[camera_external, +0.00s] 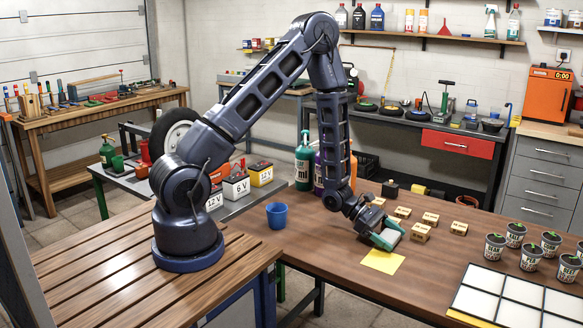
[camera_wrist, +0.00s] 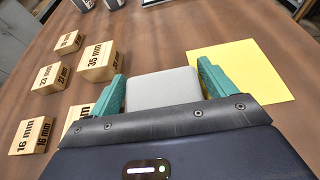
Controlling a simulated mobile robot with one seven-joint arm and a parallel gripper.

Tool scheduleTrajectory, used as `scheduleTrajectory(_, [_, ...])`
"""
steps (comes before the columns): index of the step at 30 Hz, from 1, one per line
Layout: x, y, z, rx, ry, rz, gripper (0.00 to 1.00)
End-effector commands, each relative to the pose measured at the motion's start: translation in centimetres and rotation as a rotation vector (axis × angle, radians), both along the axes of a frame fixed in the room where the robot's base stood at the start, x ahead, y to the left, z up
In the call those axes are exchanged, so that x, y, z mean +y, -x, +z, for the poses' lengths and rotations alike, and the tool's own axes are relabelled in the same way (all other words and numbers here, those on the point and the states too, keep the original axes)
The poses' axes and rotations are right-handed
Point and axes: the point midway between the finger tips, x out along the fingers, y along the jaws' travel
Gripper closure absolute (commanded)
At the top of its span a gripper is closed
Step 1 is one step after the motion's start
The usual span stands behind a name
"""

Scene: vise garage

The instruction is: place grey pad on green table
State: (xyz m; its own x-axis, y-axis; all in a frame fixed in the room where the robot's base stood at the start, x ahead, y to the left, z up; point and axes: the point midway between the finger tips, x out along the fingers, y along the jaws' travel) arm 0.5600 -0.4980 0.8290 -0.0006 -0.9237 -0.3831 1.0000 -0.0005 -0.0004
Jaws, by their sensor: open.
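The grey pad (camera_wrist: 163,88) is a light block with rounded corners, lying between my gripper's two green fingers in the wrist view. My gripper (camera_wrist: 161,92) is open, one finger at each side of the pad; I cannot tell whether they touch it. In the external view, my gripper (camera_external: 388,234) is low over the brown tabletop, beside a yellow sheet (camera_external: 381,263), and hides most of the pad. No green tabletop shows. A grey-topped table (camera_external: 222,207) with green legs stands at the left, behind my arm, carrying batteries.
Several wooden size blocks (camera_wrist: 100,62) stand left of my gripper in the wrist view. Plant cups (camera_external: 494,247) and a white-panelled tray (camera_external: 515,298) are to the right. A blue cup (camera_external: 277,216) and bottles (camera_external: 304,163) stand behind. The brown tabletop (camera_external: 330,250) is clear left of the yellow sheet.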

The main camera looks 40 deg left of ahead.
Motion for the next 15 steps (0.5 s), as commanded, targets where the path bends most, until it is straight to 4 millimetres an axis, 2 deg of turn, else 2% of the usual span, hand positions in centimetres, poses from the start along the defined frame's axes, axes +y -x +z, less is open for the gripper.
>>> scheduleTrajectory(3, [-0.65,0.0,-0.28,0.0,0.0,0.0,0.17])
scheduleTrajectory(8, [-0.66,-0.01,-0.27,0.0,0.0,0.001,0.17])
scheduleTrajectory(12, [-0.65,-0.01,-0.26,0.0,0.0,0.001,0.41])
scheduleTrajectory(15, [-0.65,-0.01,-0.26,0.0,0.0,0.001,0.49])
